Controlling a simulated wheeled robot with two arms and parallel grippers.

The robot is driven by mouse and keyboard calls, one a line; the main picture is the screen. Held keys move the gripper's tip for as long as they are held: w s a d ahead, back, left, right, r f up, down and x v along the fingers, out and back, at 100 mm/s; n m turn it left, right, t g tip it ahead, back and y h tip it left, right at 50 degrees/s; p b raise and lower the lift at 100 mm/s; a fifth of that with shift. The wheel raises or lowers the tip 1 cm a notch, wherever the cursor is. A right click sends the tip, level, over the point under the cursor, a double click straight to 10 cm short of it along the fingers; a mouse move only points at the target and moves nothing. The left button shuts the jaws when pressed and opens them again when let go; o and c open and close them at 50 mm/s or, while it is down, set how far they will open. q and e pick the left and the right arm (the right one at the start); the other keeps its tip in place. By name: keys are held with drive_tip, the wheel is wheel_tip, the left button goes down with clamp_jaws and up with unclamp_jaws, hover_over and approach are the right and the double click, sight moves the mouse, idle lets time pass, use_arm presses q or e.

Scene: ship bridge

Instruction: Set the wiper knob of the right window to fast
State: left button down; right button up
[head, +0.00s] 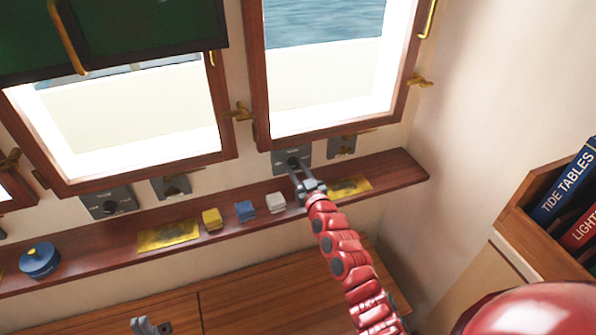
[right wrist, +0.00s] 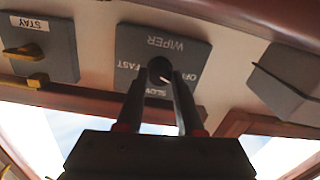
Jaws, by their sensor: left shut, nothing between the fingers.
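The right window's wiper panel (head: 281,164) is a grey plate below that window. Its dark round knob (head: 293,162) also shows in the right wrist view (right wrist: 159,68), where the panel (right wrist: 190,58) appears upside down, with FAST at left, SLOW below and OFF at right. The knob's white mark points right and slightly down, toward OFF. My right gripper (head: 299,178) reaches up to the knob; its two fingers (right wrist: 159,80) stand apart on either side of it. I cannot tell whether they touch it. My left gripper (head: 152,327) is shut and empty at the bottom edge.
Below the windows runs a wooden shelf (head: 398,169) with yellow, blue and white blocks (head: 245,211), yellow sheets (head: 168,235) and a round blue item (head: 40,261). Another wiper panel (head: 109,203) is at left. A STAY panel (right wrist: 42,45) adjoins the knob panel. A bookcase (head: 528,228) stands right.

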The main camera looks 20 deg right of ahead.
clamp_jaws()
